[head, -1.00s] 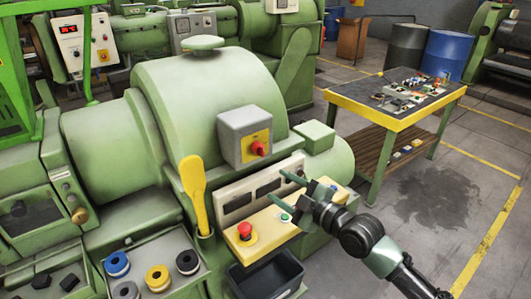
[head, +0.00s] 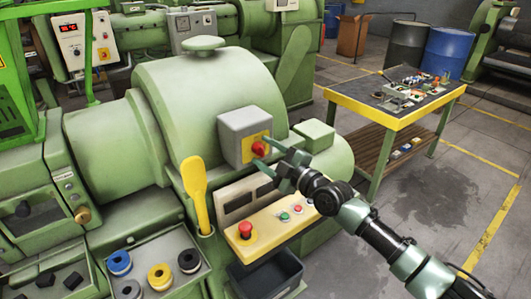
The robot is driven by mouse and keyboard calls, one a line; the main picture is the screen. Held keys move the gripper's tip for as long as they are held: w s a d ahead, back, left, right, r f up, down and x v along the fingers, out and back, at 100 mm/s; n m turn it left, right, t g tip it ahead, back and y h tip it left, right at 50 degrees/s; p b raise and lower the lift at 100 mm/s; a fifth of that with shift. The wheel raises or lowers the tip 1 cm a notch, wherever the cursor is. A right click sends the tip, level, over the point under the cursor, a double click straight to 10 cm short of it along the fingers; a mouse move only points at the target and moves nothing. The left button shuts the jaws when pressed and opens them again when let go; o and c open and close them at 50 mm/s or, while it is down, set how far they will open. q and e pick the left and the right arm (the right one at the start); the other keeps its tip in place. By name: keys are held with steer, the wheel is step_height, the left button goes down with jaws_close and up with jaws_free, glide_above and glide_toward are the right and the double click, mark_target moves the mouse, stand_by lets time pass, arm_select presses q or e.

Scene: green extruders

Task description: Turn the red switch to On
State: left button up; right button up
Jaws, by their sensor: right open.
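The red switch (head: 259,149) is a red knob on a yellow plate (head: 250,146), on the side of a grey box (head: 238,131) mounted on the green machine. My right gripper (head: 262,158) is at the switch, with its fingers apart and pointing left. One finger is above and right of the knob and the other is below it. Whether the fingers touch the knob cannot be told. The knob's exact setting is too small to read. My left gripper is not in view.
Below is a cream control panel (head: 268,222) with a red emergency button (head: 245,230) and small buttons. A dark bin (head: 270,272) sits beneath. A yellow-edged table (head: 395,113) with small parts stands at right, with open floor nearby.

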jaws_close()
